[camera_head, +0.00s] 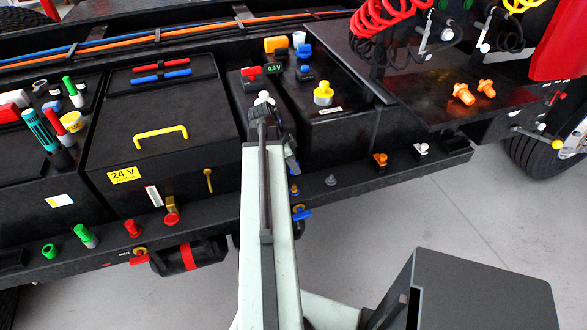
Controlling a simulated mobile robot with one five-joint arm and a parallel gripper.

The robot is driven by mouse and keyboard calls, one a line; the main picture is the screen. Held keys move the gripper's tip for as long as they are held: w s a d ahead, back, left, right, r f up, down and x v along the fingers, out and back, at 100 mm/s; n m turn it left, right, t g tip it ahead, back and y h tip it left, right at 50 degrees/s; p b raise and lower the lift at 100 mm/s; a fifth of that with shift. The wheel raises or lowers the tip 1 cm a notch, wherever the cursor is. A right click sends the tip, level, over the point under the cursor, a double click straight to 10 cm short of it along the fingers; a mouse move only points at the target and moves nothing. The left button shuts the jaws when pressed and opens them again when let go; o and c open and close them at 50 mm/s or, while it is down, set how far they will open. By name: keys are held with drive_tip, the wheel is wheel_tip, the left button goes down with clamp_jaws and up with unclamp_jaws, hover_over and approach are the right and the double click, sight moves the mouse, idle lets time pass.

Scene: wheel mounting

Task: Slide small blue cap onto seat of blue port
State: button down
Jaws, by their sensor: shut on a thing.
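My pale arm rises through the middle of the view to a dark joint, and the part beyond it is mostly hidden behind the arm. What shows of my gripper (291,165) is a dark grey piece right of the arm, angled down. The blue port (301,213), with an orange-yellow ring, is on the ledge's front side just below. I cannot tell whether cap and port touch.
The black ledge (350,178) carries a grey fitting (331,180), an orange one (380,160) and a white one (421,150) to the right. Red and green fittings stand to the left. Black boxes rise behind. A dark grey box (480,295) fills the lower right.

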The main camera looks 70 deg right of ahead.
sight(295, 185)
wheel_tip(295, 185, down, 6)
drive_tip(key=b, duration=0.6)
drive_tip(key=shift+f, duration=0.1)
idle(1.4)
drive_tip(key=shift+f+b, duration=1.5)
drive_tip(key=shift+b, duration=0.15)
drive_tip(key=shift+r, duration=0.1)
drive_tip(key=c, duration=1.1)
unclamp_jaws()
drive_tip(key=shift+o, duration=0.2)
